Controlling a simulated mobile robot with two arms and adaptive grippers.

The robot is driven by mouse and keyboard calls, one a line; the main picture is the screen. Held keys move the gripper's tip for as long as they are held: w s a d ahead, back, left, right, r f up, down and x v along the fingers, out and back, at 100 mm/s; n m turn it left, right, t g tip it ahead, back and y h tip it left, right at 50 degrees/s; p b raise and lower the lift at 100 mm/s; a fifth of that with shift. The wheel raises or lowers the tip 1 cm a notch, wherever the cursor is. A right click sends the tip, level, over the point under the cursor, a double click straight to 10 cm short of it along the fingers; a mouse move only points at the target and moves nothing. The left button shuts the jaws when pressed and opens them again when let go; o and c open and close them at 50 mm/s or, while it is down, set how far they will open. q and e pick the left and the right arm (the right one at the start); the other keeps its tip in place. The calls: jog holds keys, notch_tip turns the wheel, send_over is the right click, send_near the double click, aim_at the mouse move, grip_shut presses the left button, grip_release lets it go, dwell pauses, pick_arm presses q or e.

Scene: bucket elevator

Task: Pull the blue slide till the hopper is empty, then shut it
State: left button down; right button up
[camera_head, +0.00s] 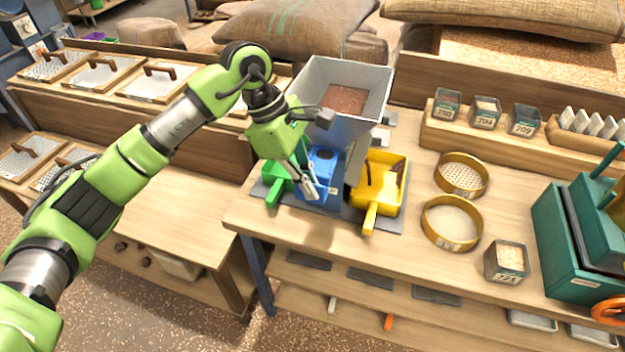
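The grey hopper (372,82) stands on the bench, with brown material visible inside it. Below it, a blue part (322,160), seemingly the blue slide, sits between a green part (277,178) on the left and a yellow scoop-like tray (393,192) on the right. My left gripper (309,188) reaches down in front of the blue part, with its fingertips at or very near the blue part's front end. The gripper covers some of the blue and green parts. Whether the fingers are closed on anything is unclear. My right gripper is not in view.
Two round yellow sieves (452,222) and a labelled grain jar (507,261) stand right of the hopper. A teal machine (580,240) is at the far right. Sacks (295,28) lie behind. Some bench top in front of the yellow tray is clear.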

pick_arm(q)
jog(key=shift+s+f, duration=0.1)
jog(key=shift+f, duration=0.05)
jog(key=c, duration=2.2)
grip_release()
jog(key=shift+s+a, duration=0.1)
jog(key=shift+s, duration=0.1)
jog(key=shift+c, duration=0.2)
jog(key=v, duration=1.2)
jog(key=shift+w, duration=0.1)
